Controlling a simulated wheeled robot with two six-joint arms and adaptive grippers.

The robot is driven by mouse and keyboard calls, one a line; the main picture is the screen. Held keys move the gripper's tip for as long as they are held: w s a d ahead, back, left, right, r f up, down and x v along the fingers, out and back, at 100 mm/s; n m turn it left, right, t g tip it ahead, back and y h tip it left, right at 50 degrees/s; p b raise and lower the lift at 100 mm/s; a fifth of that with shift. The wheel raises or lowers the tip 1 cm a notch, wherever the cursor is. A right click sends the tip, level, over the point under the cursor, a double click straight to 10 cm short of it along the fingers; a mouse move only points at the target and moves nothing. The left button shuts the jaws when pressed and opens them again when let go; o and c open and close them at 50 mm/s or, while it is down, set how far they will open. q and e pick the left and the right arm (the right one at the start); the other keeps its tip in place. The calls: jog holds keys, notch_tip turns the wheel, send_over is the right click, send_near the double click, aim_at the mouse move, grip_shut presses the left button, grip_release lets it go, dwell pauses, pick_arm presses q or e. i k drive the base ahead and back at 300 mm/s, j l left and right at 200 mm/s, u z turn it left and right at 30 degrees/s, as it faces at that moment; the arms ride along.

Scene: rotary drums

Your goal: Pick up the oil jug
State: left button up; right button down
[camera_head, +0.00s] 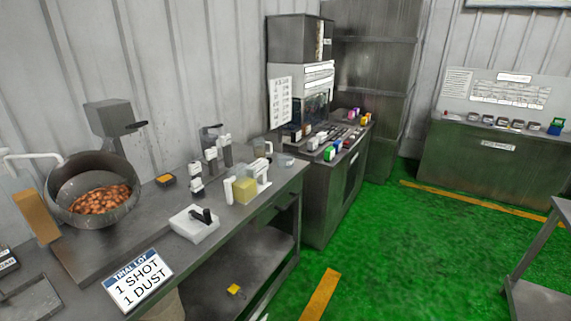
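No part that I can make out as my left or right gripper shows in the head view. A small clear jug-like vessel (260,149) with a pale content stands at the back right of the steel bench (262,197). A pale yellow block-like container (244,191) stands nearer the front of the bench, with white parts on both sides of it. Both are small, and I cannot tell for certain which one is the oil jug. Nothing is seen holding either.
A tilted drum (66,186) holding brown pieces stands at the left. A sign (138,280) stands in front. The green floor (385,260) is open.

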aim_at(259, 145)
jog(key=i+l+z, duration=0.25)
jog(key=i+z, duration=0.2)
jog(key=i, duration=0.3)
jog(key=i+z, duration=0.45)
jog(key=i, duration=0.3)
